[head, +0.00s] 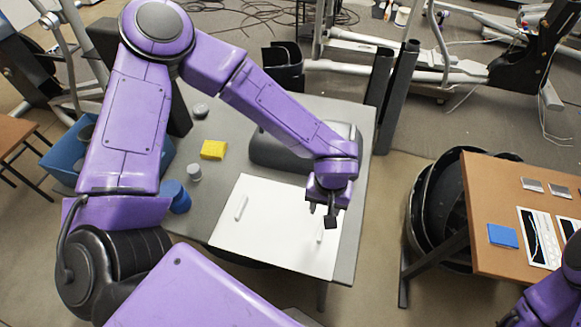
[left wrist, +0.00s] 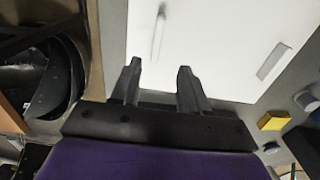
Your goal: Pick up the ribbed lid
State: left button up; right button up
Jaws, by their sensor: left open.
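Two small grey round pieces stand on the grey table in the head view: one (head: 200,110) behind the yellow block, another (head: 194,172) in front of it. I cannot tell which is the ribbed lid; no ribs can be made out. A small grey round piece also shows at the right of the left wrist view (left wrist: 306,101). My left gripper (head: 329,212) is open and empty above the right part of the white board (head: 275,226), away from both pieces. Its two fingers (left wrist: 158,68) are apart in the left wrist view. My right gripper is out of view.
A yellow block (head: 213,150), a blue cylinder (head: 178,197) and a dark grey rounded object (head: 280,150) share the table. Two pale bars lie on the board, one at its left (head: 241,208). A brown table (head: 500,200) with a blue pad (head: 503,236) stands at right.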

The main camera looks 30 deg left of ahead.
pick_arm(q)
send_over(322, 225)
jog(key=f, duration=0.5)
jog(key=shift+s+a, duration=0.1)
jog(key=shift+s, duration=0.3)
jog(key=f, duration=0.3)
jog(key=w+f, duration=0.1)
jog(key=f, duration=0.1)
jog(key=shift+d+f+p, duration=0.15)
jog(key=shift+d+p, duration=0.05)
jog(key=shift+p, duration=0.2)
jog(key=shift+s, duration=0.1)
grip_shut()
